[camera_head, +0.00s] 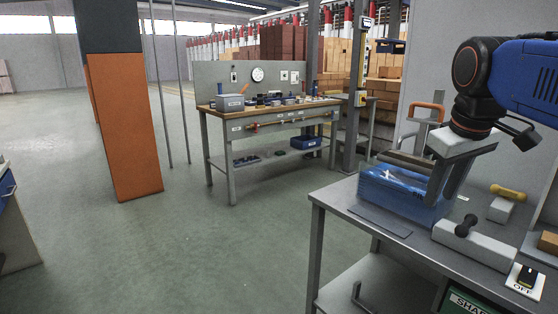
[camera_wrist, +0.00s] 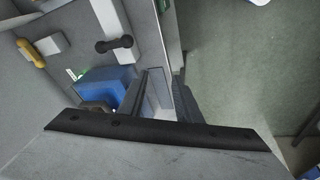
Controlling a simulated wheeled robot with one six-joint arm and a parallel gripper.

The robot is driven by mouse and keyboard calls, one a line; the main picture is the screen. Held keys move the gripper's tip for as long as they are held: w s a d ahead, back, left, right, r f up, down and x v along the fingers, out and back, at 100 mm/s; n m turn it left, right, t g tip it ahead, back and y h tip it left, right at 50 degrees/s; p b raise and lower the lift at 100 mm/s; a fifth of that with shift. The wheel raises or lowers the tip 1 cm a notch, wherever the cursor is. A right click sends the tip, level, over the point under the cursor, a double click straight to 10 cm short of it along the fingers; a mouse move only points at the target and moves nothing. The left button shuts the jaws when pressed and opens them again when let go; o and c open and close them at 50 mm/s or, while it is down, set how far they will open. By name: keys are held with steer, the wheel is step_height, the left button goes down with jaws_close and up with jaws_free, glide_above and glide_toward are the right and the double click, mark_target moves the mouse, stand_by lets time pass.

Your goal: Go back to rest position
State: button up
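My gripper (camera_head: 447,192) hangs from the blue arm at the right of the head view, with its fingers pointing down over the workbench (camera_head: 330,196). In the wrist view, the two dark fingers of my gripper (camera_wrist: 160,105) stand apart with a gap between them. I see nothing held in that gap. A blue box (camera_head: 385,192) sits on the bench, partly hidden behind the fingers. In the wrist view the blue box (camera_wrist: 103,88) lies just left of the fingers; I cannot tell whether they touch it.
A grey block with a black handle (camera_head: 466,226) and one with a yellow handle (camera_head: 508,192) stand on the bench. An OFF switch (camera_head: 525,280) is near its front edge. A second workbench (camera_head: 265,112) and an orange-and-black pillar (camera_head: 125,125) stand beyond. The floor between is clear.

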steer(key=s+a+f+m, duration=0.1)
steer(key=s+f, duration=0.3)
steer(key=f, duration=0.3)
steer(key=s+a+f+m+t, duration=0.1)
steer(key=s+f, duration=0.3)
steer(key=f, duration=0.4)
steer(key=s+a+f+m+y, duration=0.1)
steer(key=s+f, duration=0.3)
steer(key=f, duration=0.4)
steer(key=shift+s+a, duration=0.2)
steer(key=shift+a, duration=0.35)
